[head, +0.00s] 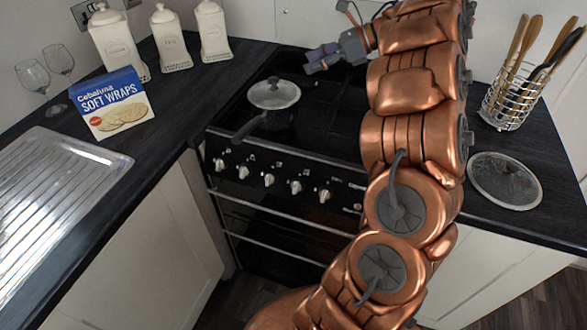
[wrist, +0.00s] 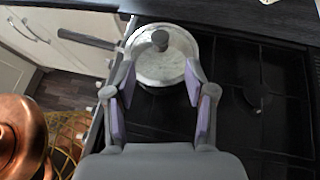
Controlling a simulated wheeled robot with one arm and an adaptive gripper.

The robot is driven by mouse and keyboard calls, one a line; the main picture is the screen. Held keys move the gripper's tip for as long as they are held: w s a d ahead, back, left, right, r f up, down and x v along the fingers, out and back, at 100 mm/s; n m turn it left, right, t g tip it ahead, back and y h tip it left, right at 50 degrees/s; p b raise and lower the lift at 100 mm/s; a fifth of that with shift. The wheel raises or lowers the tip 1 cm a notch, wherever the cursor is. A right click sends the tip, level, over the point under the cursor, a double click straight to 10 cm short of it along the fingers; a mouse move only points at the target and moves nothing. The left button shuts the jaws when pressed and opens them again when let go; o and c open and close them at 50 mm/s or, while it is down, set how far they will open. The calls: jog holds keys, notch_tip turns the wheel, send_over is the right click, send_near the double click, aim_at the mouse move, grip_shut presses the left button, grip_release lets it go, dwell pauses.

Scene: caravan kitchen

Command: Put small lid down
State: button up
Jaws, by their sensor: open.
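A small glass lid (head: 273,94) with a dark knob sits on a saucepan (head: 277,117) on the left part of the hob. The lid's knob (wrist: 160,39) shows just beyond my fingertips in the wrist view, and the pan handle (wrist: 86,40) points left. My gripper (head: 321,58) is open and empty, to the right of the lid and toward the back in the head view. In the wrist view my gripper (wrist: 159,73) has its purple-padded fingers spread, with the lid ahead of them. I see no contact with the lid.
A larger glass lid (head: 505,180) lies on the right counter beside a utensil rack (head: 511,98). White canisters (head: 173,42), a soft wraps box (head: 114,103) and wine glasses (head: 32,75) stand on the left. The hob (head: 325,115) right of the pan looks clear.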

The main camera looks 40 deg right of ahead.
jog(key=w+r+m+t+h, duration=0.3)
jog(key=w+r+m+t, duration=0.1)
jog(key=w+r, duration=0.4)
jog(key=w+d+r+m+t+h, duration=0.2)
jog(key=r+m+h, duration=0.4)
jog(key=m, duration=0.3)
jog(key=w+d+r+m+t+h, duration=0.1)
jog(key=r+m+t+h, duration=0.1)
jog(key=r+m+h, duration=0.65)
jog(key=s+a+f+m+g+y, duration=0.2)
jog(key=s+a+f+m+g, duration=0.5)
jog(key=s+f+m, duration=0.4)
jog(key=s+a+f+m+g+y, duration=0.2)
jog(key=s+a+f+m+g, duration=0.2)
jog(key=s+a+f+m, duration=0.7)
jog(key=s+a+f+g+y, duration=0.2)
jog(key=s+a+f+g, duration=0.1)
jog(key=s+a+f, duration=0.3)
jog(key=s+a+f+m+g+y, duration=0.1)
jog(key=s+a+f+g+y, duration=0.2)
jog(key=s+a+f, duration=0.3)
jog(key=s+a+g, duration=0.1)
jog(key=s+a, duration=0.4)
jog(key=s, duration=0.2)
jog(key=shift+s+f, duration=0.3)
